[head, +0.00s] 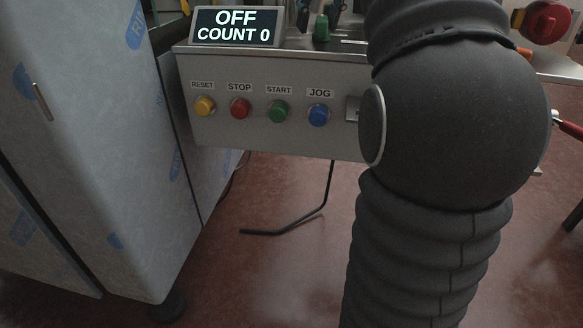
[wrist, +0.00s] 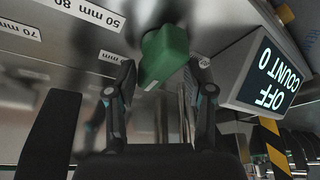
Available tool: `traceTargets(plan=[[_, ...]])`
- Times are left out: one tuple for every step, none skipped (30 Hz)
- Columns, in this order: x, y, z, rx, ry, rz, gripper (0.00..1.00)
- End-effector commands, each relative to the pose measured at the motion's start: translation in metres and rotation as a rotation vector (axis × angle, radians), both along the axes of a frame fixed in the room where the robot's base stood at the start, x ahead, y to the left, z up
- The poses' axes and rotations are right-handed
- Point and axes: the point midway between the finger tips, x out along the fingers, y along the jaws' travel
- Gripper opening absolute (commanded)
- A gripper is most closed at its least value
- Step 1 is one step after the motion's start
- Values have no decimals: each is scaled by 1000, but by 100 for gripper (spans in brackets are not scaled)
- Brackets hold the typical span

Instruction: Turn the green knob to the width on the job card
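The green knob (wrist: 164,56) shows in the wrist view on a shiny metal panel, just beyond and between my fingertips. In the head view the green knob (head: 321,28) stands on top of the control box, right of the display. My gripper (wrist: 160,82) is open, one finger on each side of the knob, with visible gaps; I see no contact. Width labels (wrist: 88,12) reading 50 mm, 80 mm and 70 mm lie left of the knob in the wrist view. Which label the knob points at is unclear. No job card can be made out.
A display (head: 236,26) reads OFF, COUNT 0. Below it are yellow RESET (head: 205,106), red STOP (head: 241,108), green START (head: 279,111) and blue JOG (head: 318,115) buttons. My arm covers the box's right part.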

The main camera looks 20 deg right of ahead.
Motion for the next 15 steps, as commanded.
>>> traceTargets(plan=[[0, 0, -4, 1, -1, 44, 48], [0, 1, -4, 2, 0, 73, 48], [-3, 1, 12, 1, -3, 71, 48], [-5, 1, 17, 0, -3, 69, 48], [-7, 1, 22, 0, -2, 69, 48], [-10, 1, 29, 0, -2, 68, 48], [-12, 0, 33, 0, -2, 68, 48], [-14, 0, 38, 0, -2, 67, 48], [-17, 0, 45, -1, -2, 67, 48], [-18, -1, 49, 0, -2, 66, 48], [-21, -1, 54, 0, -1, 66, 48], [-23, -1, 60, -1, -1, 65, 48], [-25, -1, 65, -1, -1, 65, 48], [-27, -1, 70, -1, -1, 65, 48], [-29, -2, 76, -1, -1, 65, 48]])
